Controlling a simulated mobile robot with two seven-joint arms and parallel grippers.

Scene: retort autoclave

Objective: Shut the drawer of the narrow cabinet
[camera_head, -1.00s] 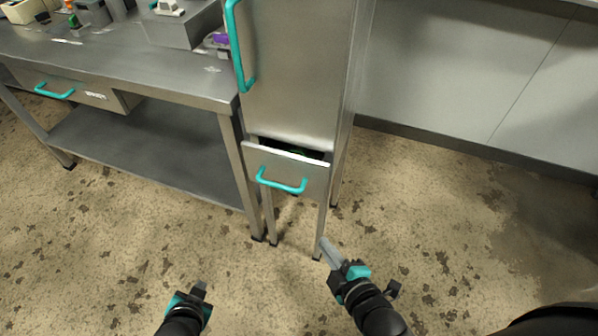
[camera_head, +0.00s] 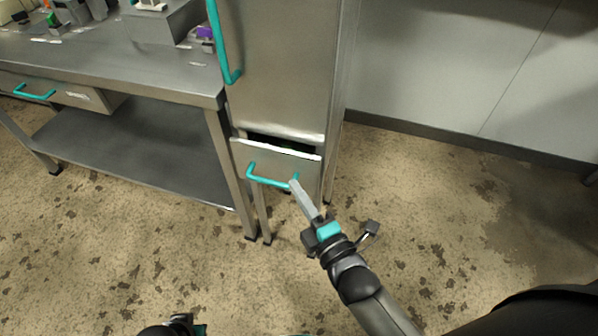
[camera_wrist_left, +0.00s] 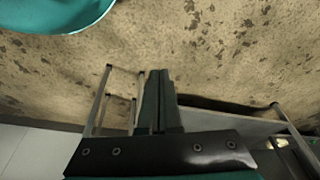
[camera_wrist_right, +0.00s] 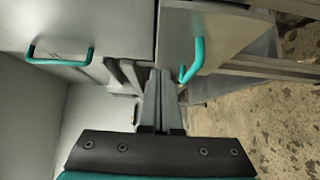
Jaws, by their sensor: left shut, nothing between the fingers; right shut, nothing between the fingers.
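The narrow steel cabinet (camera_head: 285,80) stands right of the workbench. Its drawer (camera_head: 305,168) is below the door and stands partly open, with a dark gap behind the top edge of its front. The teal drawer handle (camera_head: 270,183) also shows in the right wrist view (camera_wrist_right: 192,62). My right gripper (camera_head: 294,184) is shut and empty, its tips at the right end of the handle in the head view. Whether they touch it I cannot tell. My left gripper (camera_head: 187,321) is low at the bottom edge, shut and empty; the left wrist view shows its closed fingers (camera_wrist_left: 160,74) over floor.
The workbench (camera_head: 120,75) with a lower shelf (camera_head: 130,150) is on the left. Its own drawer (camera_head: 85,97) has a teal handle. A teal handle (camera_head: 222,45) runs along the cabinet door. Floor in front and right of the cabinet is clear.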

